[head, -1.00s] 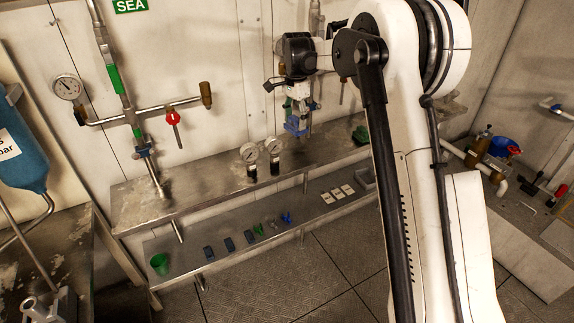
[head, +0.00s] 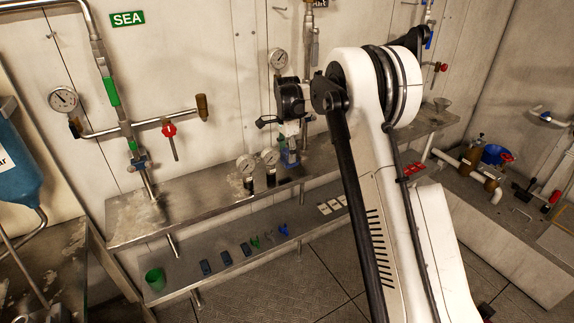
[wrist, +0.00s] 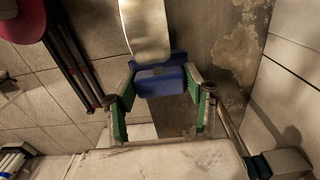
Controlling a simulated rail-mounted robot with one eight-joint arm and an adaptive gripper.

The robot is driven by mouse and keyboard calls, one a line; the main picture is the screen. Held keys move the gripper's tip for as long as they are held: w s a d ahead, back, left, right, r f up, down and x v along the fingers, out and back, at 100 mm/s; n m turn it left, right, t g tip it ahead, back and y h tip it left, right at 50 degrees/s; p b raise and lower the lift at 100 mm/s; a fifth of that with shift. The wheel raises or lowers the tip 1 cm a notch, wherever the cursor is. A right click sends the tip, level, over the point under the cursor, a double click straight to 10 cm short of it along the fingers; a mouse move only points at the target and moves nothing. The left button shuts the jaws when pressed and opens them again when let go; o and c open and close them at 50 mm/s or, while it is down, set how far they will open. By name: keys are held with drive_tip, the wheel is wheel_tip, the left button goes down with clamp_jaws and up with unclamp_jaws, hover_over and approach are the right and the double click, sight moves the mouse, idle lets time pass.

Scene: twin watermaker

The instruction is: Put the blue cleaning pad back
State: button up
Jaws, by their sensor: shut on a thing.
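My gripper (head: 290,156) is above the upper steel shelf, just right of two small gauges in the head view. In the wrist view its green-padded fingers (wrist: 160,103) are shut on a blue block, which I take for the blue cleaning pad (wrist: 160,81). A smooth pale strip (wrist: 146,28) runs up from the block's far side; I cannot tell whether it is joined to it. In the head view the pad is small and partly lost against the gripper.
Two upright gauges (head: 270,158) stand on the upper shelf (head: 190,207), close to my gripper. The lower shelf (head: 180,289) holds a green cup (head: 155,279), small clips and pale cards (head: 331,206). Pipes with a red-handled valve (head: 169,131) are on the wall at left.

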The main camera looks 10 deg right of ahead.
sight(287, 163)
drive_tip(key=shift+f, duration=2.4)
drive_tip(key=shift+f, duration=0.2)
drive_tip(key=o, duration=1.2)
drive_tip(key=shift+r, duration=0.2)
